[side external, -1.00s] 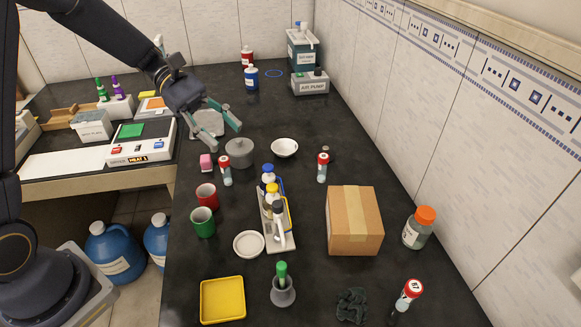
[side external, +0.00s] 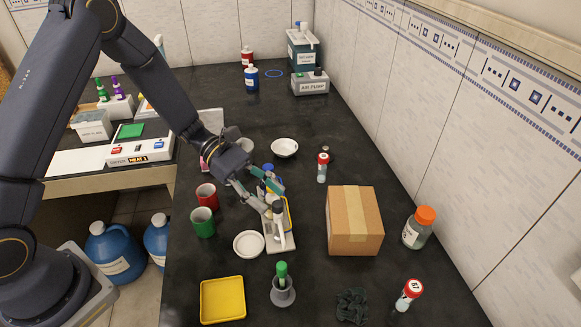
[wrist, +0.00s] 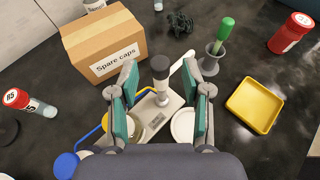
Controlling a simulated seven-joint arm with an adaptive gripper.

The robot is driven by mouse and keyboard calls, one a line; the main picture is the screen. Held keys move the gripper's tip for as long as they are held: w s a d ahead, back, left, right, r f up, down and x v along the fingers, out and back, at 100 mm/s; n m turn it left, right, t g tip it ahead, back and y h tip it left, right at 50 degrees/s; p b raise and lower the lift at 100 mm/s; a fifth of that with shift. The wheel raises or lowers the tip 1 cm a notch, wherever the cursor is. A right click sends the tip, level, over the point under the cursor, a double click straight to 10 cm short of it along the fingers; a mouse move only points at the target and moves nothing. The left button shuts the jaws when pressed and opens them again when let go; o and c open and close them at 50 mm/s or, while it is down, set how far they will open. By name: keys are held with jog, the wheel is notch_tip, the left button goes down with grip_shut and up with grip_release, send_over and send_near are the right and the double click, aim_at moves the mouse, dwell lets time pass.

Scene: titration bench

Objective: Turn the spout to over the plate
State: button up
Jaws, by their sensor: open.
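A dark-topped dispenser (side external: 279,212) stands on the front end of a pale rack (side external: 281,248). Its white spout (side external: 282,239) points toward the front. In the wrist view the dark top (wrist: 160,68) is in the gap between my fingers, and the white spout (wrist: 188,68) angles up and right, away from the plate. The white plate (side external: 249,244) lies left of the rack; in the wrist view it (wrist: 182,125) is partly hidden by my right finger. My gripper (side external: 272,200) is open at the dispenser; it also shows in the wrist view (wrist: 161,84). Contact cannot be told.
Blue and yellow pump bottles behind the dispenser are mostly hidden by my gripper. A cardboard box (side external: 354,222) stands to the right. Green (side external: 203,222) and red (side external: 206,195) mugs stand to the left. A green-handled tool in a grey holder (side external: 283,291) and a yellow tray (side external: 222,300) are in front.

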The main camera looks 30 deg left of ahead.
aim_at(275, 202)
jog(key=shift+x, duration=1.65)
grip_shut()
